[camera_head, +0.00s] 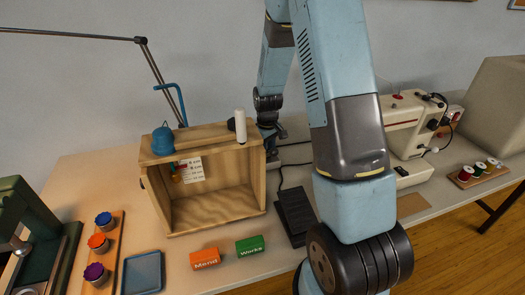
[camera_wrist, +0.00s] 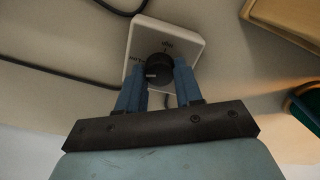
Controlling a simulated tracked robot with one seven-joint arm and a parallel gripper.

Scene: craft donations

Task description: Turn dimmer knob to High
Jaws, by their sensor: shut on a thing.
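In the wrist view, the dimmer is a white square plate (camera_wrist: 186,43) with a round black knob (camera_wrist: 159,67) on it. In the head view my arm comes down in front, and the dimmer, the knob and my gripper's fingertips are hidden or too small to make out.
An open wooden box (camera_head: 160,198) stands on the table (camera_head: 85,180), with a white spool (camera_head: 240,126) on top. A black pedal (camera_head: 296,215) lies beside it. A sewing machine (camera_head: 408,125) stands right of my arm. Dark cables (camera_wrist: 60,73) run beside the dimmer.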

